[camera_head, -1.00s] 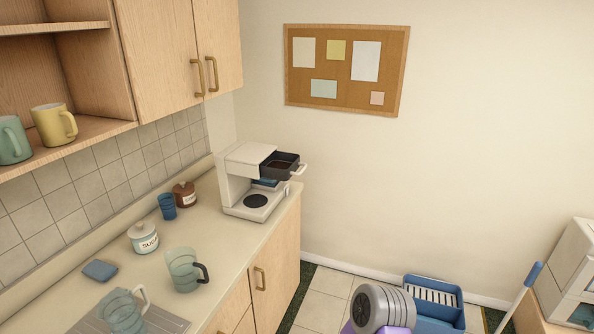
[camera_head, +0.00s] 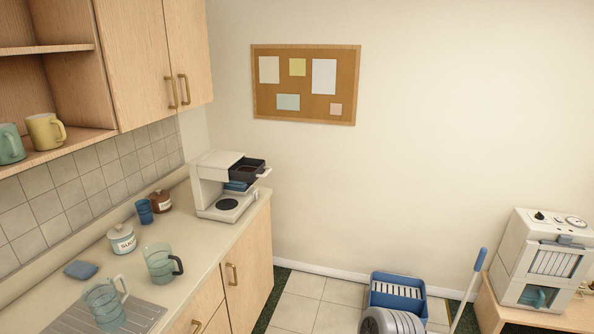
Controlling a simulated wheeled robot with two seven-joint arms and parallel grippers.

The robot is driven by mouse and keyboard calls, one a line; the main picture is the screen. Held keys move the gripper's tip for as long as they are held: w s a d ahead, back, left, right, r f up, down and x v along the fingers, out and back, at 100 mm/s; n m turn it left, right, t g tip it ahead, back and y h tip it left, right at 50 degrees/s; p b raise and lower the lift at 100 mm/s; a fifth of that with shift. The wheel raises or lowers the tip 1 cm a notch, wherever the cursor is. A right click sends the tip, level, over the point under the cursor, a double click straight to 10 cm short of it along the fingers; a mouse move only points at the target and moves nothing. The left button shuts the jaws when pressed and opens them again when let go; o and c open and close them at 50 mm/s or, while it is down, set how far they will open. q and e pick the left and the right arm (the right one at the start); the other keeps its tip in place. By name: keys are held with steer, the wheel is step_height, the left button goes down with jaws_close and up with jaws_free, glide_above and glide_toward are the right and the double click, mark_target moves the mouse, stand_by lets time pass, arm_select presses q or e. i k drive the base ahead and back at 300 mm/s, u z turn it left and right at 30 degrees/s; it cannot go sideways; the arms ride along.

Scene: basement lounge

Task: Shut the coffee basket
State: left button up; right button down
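A white coffee maker (camera_head: 212,188) stands at the far end of the counter, near the corner. Its dark coffee basket (camera_head: 248,170) is slid out to the right from under the top housing, with a light handle (camera_head: 265,173) at its outer end. Dark brown contents, apparently coffee grounds, show inside the open basket. A round dark plate (camera_head: 227,204) lies on the base below it, with nothing standing on it. Neither of my grippers is in view.
A glass jug (camera_head: 160,264), a sugar jar (camera_head: 121,239), a brown jar (camera_head: 161,201) and a blue cup (camera_head: 144,211) stand on the counter. Tiled floor (camera_head: 308,300) before the cabinet looks clear.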

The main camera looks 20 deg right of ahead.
mark_target(248, 170)
steer(key=z, duration=0.9)
steer(key=i, duration=2.35)
steer(key=u, duration=1.05)
